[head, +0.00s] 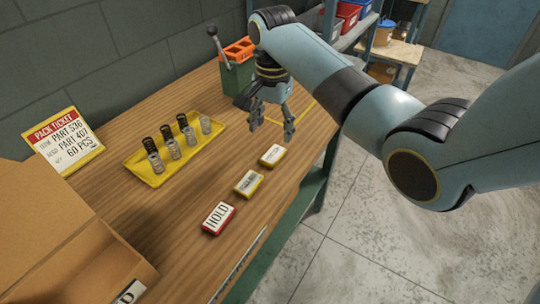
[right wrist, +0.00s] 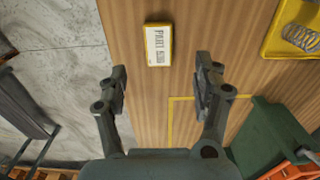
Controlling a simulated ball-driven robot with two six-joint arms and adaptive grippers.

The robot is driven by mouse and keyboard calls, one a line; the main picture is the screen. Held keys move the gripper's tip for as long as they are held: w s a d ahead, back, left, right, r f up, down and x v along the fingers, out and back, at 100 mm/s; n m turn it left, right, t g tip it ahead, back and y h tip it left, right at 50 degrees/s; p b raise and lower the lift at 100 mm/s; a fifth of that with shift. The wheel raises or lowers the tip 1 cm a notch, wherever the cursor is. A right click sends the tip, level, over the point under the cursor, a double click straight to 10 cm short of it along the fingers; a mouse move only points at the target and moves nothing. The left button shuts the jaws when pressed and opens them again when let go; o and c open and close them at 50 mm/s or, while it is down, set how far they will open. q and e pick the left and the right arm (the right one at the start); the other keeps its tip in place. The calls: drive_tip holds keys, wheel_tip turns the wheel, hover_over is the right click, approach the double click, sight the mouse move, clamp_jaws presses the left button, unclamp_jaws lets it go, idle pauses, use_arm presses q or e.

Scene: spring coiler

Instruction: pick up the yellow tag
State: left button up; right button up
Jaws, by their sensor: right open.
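Two yellow-edged tags with white printed faces lie flat on the wooden bench in the head view. The far tag (head: 273,155) is closest to my right gripper; the near tag (head: 249,182) lies closer to the front. A red HOLD tag (head: 218,218) lies in line with them. My right gripper (head: 272,122) is open and empty above the bench, just beyond the far tag. In the right wrist view, one yellow-edged tag (right wrist: 158,45) lies ahead of the open fingertips (right wrist: 160,76), apart from them. My left gripper is out of view.
A yellow tray (head: 158,175) with several springs stands left of the tags. A cardboard box (head: 60,250) and a pack ticket (head: 62,140) are at left. Bare bench (head: 215,165) separates tray and tags.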

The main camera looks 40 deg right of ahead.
sight(274, 154)
drive_tip(key=f, duration=0.2)
drive_tip(key=shift+w+f, duration=0.2)
drive_tip(key=shift+f, duration=0.15)
drive_tip(key=shift+d+f, duration=0.1)
drive_tip(key=shift+f, duration=0.2)
drive_tip(key=f, duration=0.5)
drive_tip(key=shift+s+d, duration=0.15)
drive_tip(key=shift+d, duration=0.05)
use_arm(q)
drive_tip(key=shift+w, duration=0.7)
use_arm(e)
drive_tip(key=c, duration=1.1)
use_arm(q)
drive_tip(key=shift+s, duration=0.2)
use_arm(e)
drive_tip(key=shift+r, duration=0.15)
